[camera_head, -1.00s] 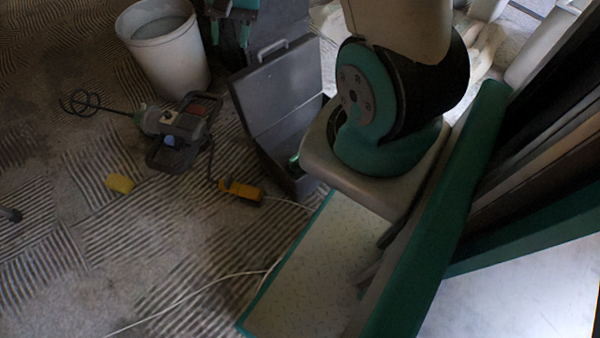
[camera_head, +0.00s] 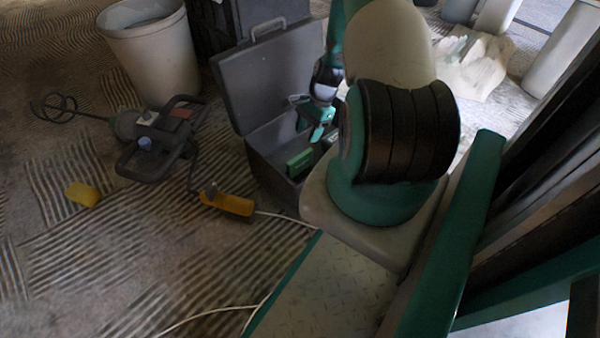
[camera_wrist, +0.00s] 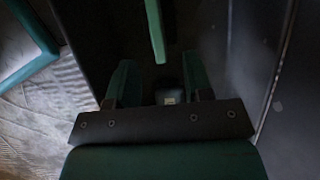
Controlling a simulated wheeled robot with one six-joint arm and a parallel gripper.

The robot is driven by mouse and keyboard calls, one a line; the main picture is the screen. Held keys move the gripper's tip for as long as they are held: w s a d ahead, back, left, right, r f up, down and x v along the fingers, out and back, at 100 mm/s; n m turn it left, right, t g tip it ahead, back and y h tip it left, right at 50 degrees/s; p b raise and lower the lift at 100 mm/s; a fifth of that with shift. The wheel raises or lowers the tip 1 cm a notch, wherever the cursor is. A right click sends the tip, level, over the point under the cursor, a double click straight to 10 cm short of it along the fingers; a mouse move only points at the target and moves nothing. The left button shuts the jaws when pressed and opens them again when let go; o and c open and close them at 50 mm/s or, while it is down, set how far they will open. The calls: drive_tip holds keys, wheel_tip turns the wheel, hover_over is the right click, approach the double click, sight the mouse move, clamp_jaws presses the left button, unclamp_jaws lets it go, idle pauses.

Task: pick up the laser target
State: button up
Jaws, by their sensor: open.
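A green plate-like piece (camera_head: 300,162), which looks like the laser target, is inside the open grey toolbox (camera_head: 264,85). In the wrist view a narrow green strip (camera_wrist: 155,28), seemingly the same piece, stands between dark box walls, ahead of my fingers. My gripper (camera_head: 314,112) is over the toolbox opening, near its back, pointing down into it. In the wrist view my gripper (camera_wrist: 158,62) has its two green fingers wide apart, with nothing held. A dark item with a small pale label (camera_wrist: 170,98) shows between the finger bases; I cannot tell what it is.
The toolbox's raised lid stands left of my arm. A mixer drill (camera_head: 160,135), a yellow sponge (camera_head: 83,194), an orange tool (camera_head: 228,203) and a pale cable (camera_head: 285,217) lie on the ridged floor. A bucket (camera_head: 152,55) stands behind. Floor at the lower left is clear.

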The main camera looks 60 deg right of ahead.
sight(302, 154)
drive_tip(key=b+x, duration=0.2)
drive_tip(key=x, duration=0.4)
drive_tip(key=shift+b, duration=0.4)
drive_tip(key=b+x, duration=0.4)
drive_tip(key=x, duration=0.1)
drive_tip(key=shift+s+d+f+b, duration=0.15)
drive_tip(key=shift+s+f+b, duration=0.15)
drive_tip(key=shift+b, duration=0.1)
drive_tip(key=shift+r, duration=0.2)
drive_tip(key=shift+c, duration=0.2)
clamp_jaws()
